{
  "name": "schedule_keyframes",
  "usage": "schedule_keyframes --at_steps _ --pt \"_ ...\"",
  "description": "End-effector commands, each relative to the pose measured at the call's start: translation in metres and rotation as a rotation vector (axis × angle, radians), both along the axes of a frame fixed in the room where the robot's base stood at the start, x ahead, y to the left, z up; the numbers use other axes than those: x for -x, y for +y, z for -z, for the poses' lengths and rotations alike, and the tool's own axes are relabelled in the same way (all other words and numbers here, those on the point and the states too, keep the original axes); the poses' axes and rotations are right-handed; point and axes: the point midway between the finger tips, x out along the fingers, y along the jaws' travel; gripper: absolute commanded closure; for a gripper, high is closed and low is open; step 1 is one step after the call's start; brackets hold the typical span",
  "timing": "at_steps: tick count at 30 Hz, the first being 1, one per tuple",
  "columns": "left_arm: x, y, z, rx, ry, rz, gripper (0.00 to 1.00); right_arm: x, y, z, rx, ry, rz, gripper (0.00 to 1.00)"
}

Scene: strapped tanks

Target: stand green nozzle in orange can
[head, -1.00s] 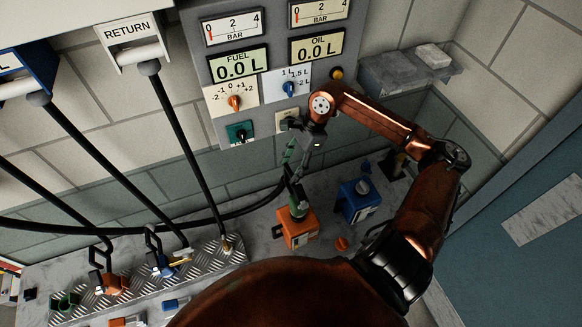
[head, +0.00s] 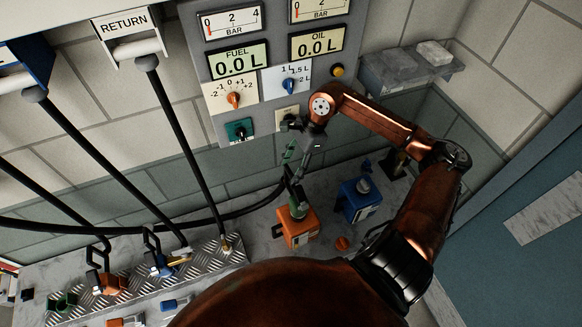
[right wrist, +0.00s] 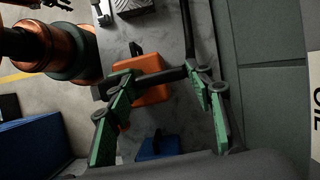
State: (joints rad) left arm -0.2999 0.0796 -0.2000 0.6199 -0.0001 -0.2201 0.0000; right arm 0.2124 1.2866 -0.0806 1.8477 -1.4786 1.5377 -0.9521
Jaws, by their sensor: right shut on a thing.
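The green nozzle (head: 298,208) points down at the top of the orange can (head: 299,234) in the head view. Its tip is hidden at the can's mouth, so I cannot tell how deep it sits. My right gripper (head: 292,173) is above the can, shut on the nozzle's dark upper part. In the right wrist view, my right gripper (right wrist: 162,77) has its green-padded fingers on either side of a dark bar. The orange can (right wrist: 152,94) is behind that bar. My left gripper is not in view.
A blue can (head: 359,203) stands right of the orange can, and an orange cap (head: 342,243) lies nearby. A tread-plate rack (head: 205,262) holds other hoses' nozzles at left. A black hose (head: 240,213) runs to the green nozzle. The gauge panel (head: 265,65) stands behind.

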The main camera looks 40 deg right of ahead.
Motion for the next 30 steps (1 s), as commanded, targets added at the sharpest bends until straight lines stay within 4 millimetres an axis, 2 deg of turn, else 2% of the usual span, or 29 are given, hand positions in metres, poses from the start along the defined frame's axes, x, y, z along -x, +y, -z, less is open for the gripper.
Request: schedule_keyframes --at_steps 15,16,24,30 --pt "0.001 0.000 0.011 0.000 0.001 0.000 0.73 0.000 0.000 0.012 -0.001 0.000 0.000 1.00" --pt "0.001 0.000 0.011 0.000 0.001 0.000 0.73 0.000 0.000 0.011 -0.001 0.000 0.000 0.51" --pt "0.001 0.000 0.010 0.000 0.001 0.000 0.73 0.000 0.000 0.011 -0.001 0.000 0.000 0.32" --pt "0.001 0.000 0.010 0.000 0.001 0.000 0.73 0.000 0.000 0.011 0.000 0.001 0.000 0.32"
